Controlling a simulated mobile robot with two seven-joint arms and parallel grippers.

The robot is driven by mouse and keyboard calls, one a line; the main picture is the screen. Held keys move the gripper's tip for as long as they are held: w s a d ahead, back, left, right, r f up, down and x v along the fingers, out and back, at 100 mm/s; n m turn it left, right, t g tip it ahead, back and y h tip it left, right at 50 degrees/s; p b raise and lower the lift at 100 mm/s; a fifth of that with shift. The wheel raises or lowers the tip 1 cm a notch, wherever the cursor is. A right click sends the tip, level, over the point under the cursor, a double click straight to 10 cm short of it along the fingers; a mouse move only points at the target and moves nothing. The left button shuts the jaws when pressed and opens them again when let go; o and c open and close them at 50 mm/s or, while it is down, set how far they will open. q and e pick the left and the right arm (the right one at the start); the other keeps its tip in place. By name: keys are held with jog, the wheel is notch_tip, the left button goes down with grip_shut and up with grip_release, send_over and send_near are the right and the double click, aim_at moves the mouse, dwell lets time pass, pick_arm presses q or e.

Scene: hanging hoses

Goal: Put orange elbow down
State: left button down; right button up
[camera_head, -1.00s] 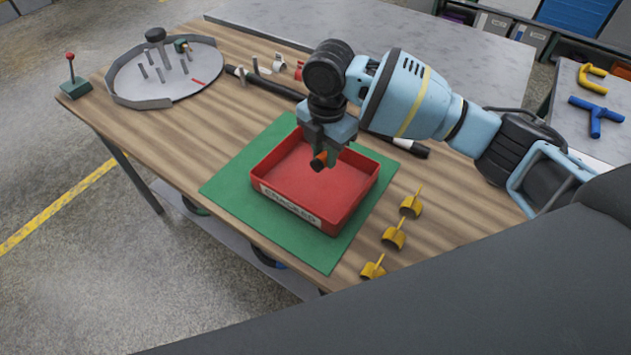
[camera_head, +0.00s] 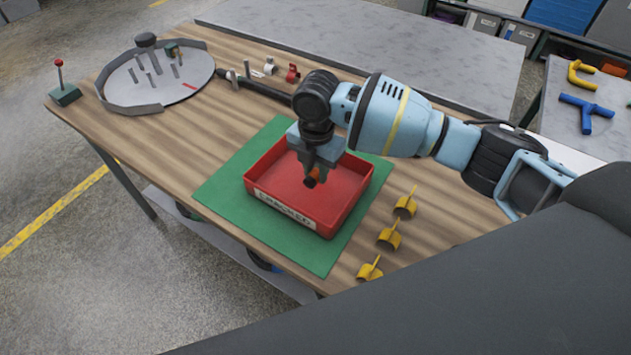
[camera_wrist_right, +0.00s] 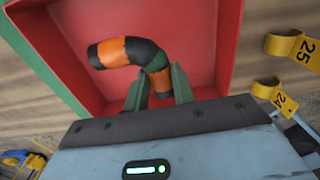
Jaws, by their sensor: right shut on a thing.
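The orange elbow (camera_wrist_right: 112,52) is a bent hose piece with orange and black bands. My right gripper (camera_wrist_right: 160,85) is shut on one end of it, and its other end points left in the right wrist view. In the head view the right gripper (camera_head: 314,172) points down inside the outline of the red tray (camera_head: 351,198), with the orange elbow (camera_head: 312,178) at its fingertips. The tray's floor shows behind the elbow; whether the elbow touches it I cannot tell. The tray has a white label on its front wall. My left gripper is not in view.
The tray sits on a green mat (camera_head: 224,183) on the wooden table. Several yellow numbered clips (camera_head: 389,237) stand right of the mat. A round grey plate with pegs (camera_head: 158,92) and a red-knobbed lever (camera_head: 62,82) are at the far left. A black bar lies behind the tray.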

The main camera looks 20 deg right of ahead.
aim_at(316, 193)
jog(key=shift+f, duration=2.4)
jog(key=shift+f, duration=0.15)
jog(key=o, duration=1)
notch_tip(316, 193, up, 12)
jog(key=shift+r+p, duration=0.15)
jog(key=shift+p, duration=0.15)
